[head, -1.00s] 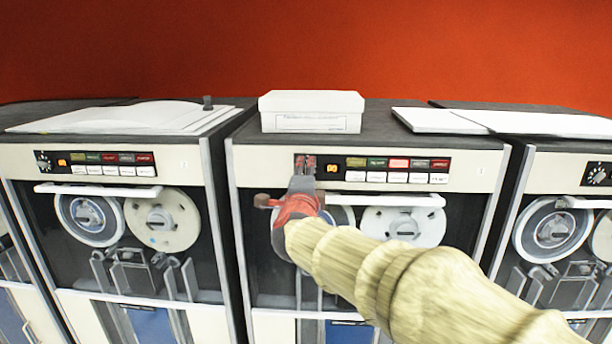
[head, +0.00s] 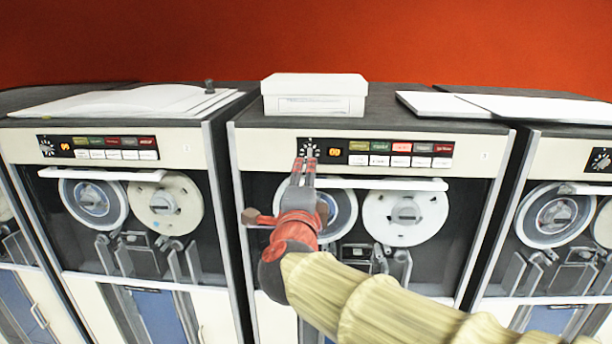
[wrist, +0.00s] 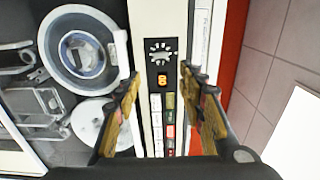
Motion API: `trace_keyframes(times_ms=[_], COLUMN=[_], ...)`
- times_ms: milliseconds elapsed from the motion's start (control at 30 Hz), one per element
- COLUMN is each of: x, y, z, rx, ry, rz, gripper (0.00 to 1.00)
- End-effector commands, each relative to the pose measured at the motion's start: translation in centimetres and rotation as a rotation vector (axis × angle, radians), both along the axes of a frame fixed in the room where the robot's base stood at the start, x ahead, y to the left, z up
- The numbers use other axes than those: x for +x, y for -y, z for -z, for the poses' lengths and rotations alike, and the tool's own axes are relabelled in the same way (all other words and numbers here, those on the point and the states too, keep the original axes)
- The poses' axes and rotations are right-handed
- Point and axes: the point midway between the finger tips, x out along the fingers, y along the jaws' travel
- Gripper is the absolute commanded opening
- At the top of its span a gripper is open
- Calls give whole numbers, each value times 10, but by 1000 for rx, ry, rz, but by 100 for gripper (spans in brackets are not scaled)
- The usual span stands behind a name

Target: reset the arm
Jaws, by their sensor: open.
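My gripper (head: 304,170) is in front of the middle tape machine (head: 270,150), its fingertips just below the dial (head: 308,148) on the control panel. In the wrist view my gripper (wrist: 163,84) is open, with its two fingers apart and nothing between them. The dial (wrist: 158,52) and the orange number display (wrist: 162,80) show beyond the gap between the fingers. My arm reaches in from the lower right of the head view. I cannot tell whether the fingertips touch the panel.
A white box (head: 314,96) stands on top of the middle machine. Similar machines stand close on the left (head: 105,150) and right (head: 566,150). A white bar (head: 390,184) runs under the panel, above the tape reels (head: 405,214). An orange-red wall (head: 300,40) is behind.

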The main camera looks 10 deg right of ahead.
Motion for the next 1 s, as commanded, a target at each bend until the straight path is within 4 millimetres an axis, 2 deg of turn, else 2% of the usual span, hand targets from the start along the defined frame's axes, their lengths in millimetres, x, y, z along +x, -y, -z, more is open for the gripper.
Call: trace_keyframes(times_ms=[267, 367, 467, 533, 600, 667, 733, 867, 1000], x=[0, 5, 10, 6, -8, -26, -51, -106, -166], y=[-1, -17, -54, -87, -118, -138, -151, -150, -121], z=[1, 8, 27, 49, 72, 96, 132, 204, 278], rx=[-11, -46, -146, -253, -372, -477, -602, -827, -1025], ry=[-6, -45, -116, -182, -246, -300, -367, -507, -666], rz=[-3, -67, -214, -356, -505, -624, -753, -960, -1118], gripper=[40, 40, 40, 40, 40, 40, 40, 40, 40])
